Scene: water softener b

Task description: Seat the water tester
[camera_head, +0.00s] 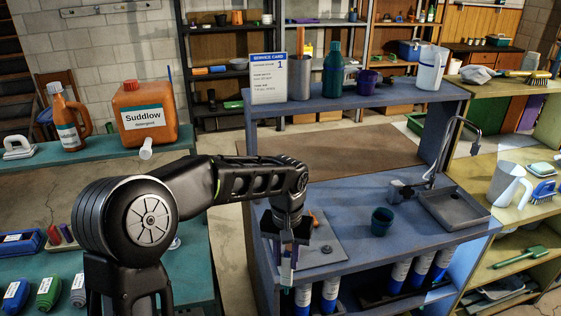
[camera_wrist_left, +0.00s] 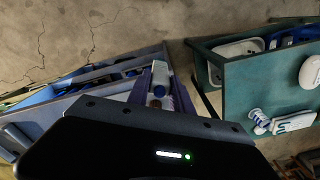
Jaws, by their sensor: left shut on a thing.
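My left gripper (camera_head: 287,255) points down over the front left of the blue bench (camera_head: 355,262), at the near edge of a grey plate (camera_head: 326,244). It is shut on a small pale and blue stick-like thing, which looks like the water tester (camera_head: 286,273). Its lower end hangs about level with the bench's front edge, and I cannot tell whether it touches anything. In the left wrist view the tester (camera_wrist_left: 160,82) shows between the purple fingers. An orange piece (camera_head: 314,219) on the plate is partly hidden by the gripper. My right gripper is not in view.
A dark teal cup (camera_head: 381,221) and a sink (camera_head: 455,208) with a tap are to the right on the bench. White and blue cylinders (camera_head: 399,271) stand below. A teal table (camera_head: 105,158) holds an orange jug (camera_head: 143,118).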

